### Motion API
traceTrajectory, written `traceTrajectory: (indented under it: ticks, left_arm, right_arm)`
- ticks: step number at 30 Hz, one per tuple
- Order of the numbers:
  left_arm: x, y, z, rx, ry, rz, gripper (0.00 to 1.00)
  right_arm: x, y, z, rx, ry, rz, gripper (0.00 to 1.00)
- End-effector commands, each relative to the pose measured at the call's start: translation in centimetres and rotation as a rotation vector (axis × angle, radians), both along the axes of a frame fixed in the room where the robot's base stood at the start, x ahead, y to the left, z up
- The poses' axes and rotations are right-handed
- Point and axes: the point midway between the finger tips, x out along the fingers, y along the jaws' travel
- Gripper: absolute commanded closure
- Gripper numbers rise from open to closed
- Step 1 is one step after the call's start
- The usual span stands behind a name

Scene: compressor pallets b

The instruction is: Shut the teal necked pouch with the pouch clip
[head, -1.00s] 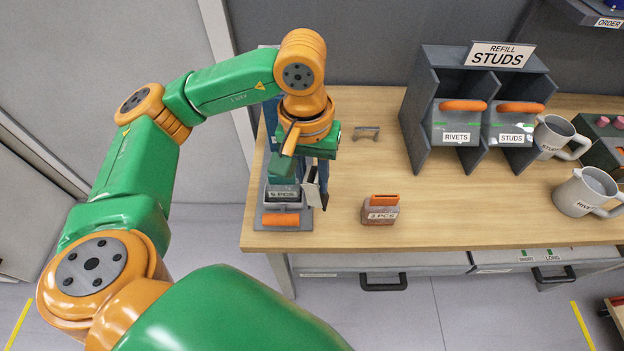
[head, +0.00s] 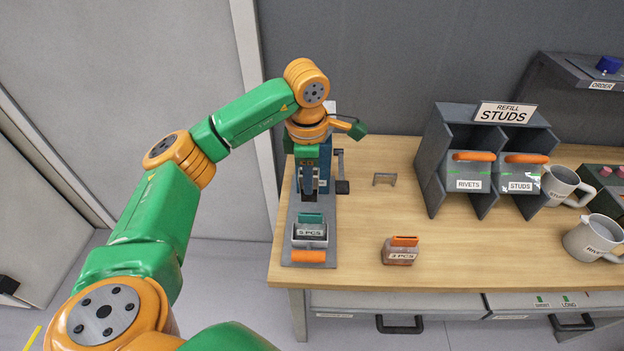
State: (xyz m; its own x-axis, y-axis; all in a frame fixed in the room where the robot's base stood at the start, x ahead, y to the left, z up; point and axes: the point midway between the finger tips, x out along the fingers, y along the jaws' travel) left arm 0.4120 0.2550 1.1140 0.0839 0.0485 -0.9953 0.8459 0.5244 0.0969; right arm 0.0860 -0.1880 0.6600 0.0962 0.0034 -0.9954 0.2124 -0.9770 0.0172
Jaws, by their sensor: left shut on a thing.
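The teal necked pouch (head: 310,231), labelled 5 PCS, stands upright on a grey base plate at the table's left end, its teal neck towards the back. My left gripper (head: 309,192) points down just behind the pouch, apart from it in the picture. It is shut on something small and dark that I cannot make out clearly. A small grey bracket-shaped piece (head: 384,179) lies on the table to the right; I cannot tell whether it is the pouch clip. My right gripper is out of view.
A blue upright stand (head: 326,160) with a dark-knobbed lever (head: 342,187) is beside my gripper. An orange-necked pouch (head: 400,253), labelled 3 PCS, stands to the right. A grey bin rack (head: 433,145) and two mugs (head: 592,238) stand further right.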

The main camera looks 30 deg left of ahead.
Motion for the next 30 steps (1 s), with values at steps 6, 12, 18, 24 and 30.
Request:
traceTrajectory:
  ticks: [6,12,18,24,30]
  left_arm:
    - [0.0,0.0,-0.5,0.004,-0.007,-0.003,1.0]
    - [0.0,0.0,-2.6,0.005,-0.005,-0.004,1.0]
    - [0.0,0.0,-5.3,0.005,-0.005,-0.004,1.0]
    - [0.0,0.0,-6.7,0.005,-0.006,-0.005,1.0]
    - [0.0,-0.1,-6.7,0.006,-0.007,-0.005,1.0]
  right_arm:
    - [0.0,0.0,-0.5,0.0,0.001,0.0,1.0]
    - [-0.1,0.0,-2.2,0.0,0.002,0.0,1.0]
    - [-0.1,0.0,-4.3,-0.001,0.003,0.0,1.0]
    - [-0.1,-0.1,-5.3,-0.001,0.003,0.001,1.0]
    - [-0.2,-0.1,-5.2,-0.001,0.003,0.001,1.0]
